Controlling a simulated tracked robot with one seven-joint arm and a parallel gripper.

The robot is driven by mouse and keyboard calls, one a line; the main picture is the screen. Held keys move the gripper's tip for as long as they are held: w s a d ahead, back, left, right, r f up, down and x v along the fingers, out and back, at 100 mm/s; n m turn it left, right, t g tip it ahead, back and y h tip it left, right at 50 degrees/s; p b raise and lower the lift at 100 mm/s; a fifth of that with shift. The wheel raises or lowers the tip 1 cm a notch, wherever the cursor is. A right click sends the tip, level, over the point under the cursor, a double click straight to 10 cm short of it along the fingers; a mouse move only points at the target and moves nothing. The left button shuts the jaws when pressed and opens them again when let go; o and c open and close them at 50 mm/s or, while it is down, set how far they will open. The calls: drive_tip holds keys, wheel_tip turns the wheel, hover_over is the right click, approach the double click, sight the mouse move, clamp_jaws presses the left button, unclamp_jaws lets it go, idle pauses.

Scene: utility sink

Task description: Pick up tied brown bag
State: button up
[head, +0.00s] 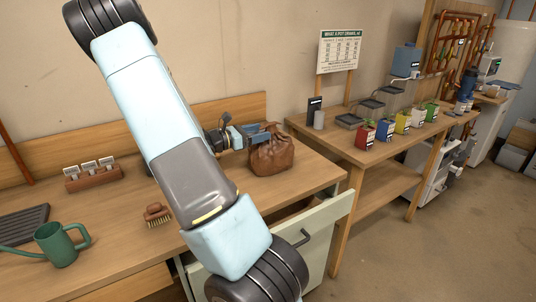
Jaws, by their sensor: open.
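The tied brown bag (271,158) stands upright on the wooden counter, near its right end. My gripper (268,133) is at the top of the bag, with its fingers by the bag's gathered neck. The gripper is open. The picture is too small to tell whether the fingers touch the bag or have its neck between them. My arm crosses the middle of the view and hides part of the counter to the left of the bag.
A green watering can (62,244), a brush (157,214) and a brown rack (94,175) stand on the counter's left. A drawer (317,232) is open below the bag. A side table (352,155) holds several coloured containers on the right.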

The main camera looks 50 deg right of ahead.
sight(265, 130)
drive_tip(key=shift+x, duration=1.5)
drive_tip(key=shift+a, duration=0.1)
drive_tip(key=c, duration=1.3)
drive_tip(key=shift+s, duration=0.1)
clamp_jaws()
